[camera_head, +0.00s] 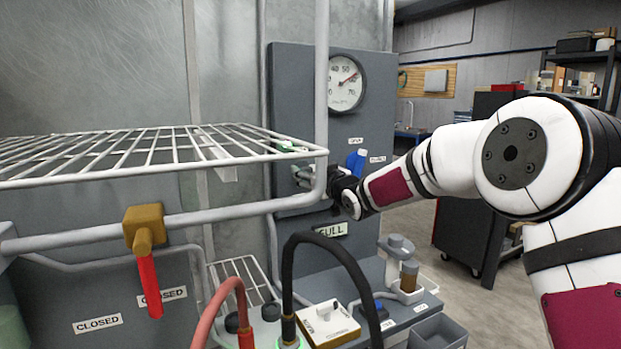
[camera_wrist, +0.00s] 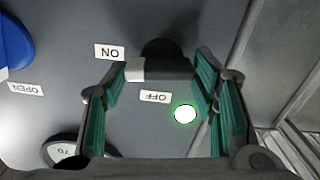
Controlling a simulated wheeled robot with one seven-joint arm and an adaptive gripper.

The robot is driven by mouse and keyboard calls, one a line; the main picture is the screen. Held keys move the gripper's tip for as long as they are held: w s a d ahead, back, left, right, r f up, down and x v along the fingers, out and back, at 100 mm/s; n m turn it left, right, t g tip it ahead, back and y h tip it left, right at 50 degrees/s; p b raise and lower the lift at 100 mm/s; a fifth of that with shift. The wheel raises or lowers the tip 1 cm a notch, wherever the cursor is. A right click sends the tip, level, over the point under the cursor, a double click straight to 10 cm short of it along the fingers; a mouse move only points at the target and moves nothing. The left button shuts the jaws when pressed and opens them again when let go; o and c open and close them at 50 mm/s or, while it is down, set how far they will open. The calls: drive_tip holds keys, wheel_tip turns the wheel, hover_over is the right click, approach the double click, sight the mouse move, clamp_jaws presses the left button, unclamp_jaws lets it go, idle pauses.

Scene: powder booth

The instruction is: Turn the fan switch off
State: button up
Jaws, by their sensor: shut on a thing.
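The fan switch (camera_wrist: 172,67), a dark lever with a pale end, stands on the grey panel (camera_wrist: 70,105) in the wrist view. The ON label (camera_wrist: 109,52) and the OFF label (camera_wrist: 156,97) appear upside down beside it. A green lamp (camera_wrist: 185,113) near the OFF label is lit. My gripper (camera_wrist: 160,72) has its teal-padded fingers on both sides of the lever and is shut on it. Which label the lever points at is hard to tell. In the head view my gripper (camera_head: 308,174) is at the panel, partly behind a pipe, and hides the switch.
A wire shelf (camera_head: 130,155) and a vertical pipe (camera_head: 321,90) stand close to my gripper. A round gauge (camera_head: 345,83) is above it and a blue handle (camera_head: 356,161) beside it. A red-handled valve (camera_head: 148,245) and hoses (camera_head: 345,262) are lower down.

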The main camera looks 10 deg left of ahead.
drive_tip(key=shift+s+a+n+b, duration=0.1)
drive_tip(key=shift+a+n+b, duration=0.05)
drive_tip(key=shift+n+b, duration=7.7)
drive_tip(key=shift+n, duration=0.45)
drive_tip(key=o, duration=1.2)
drive_tip(key=shift+c, duration=0.2)
drive_tip(key=v, duration=1.2)
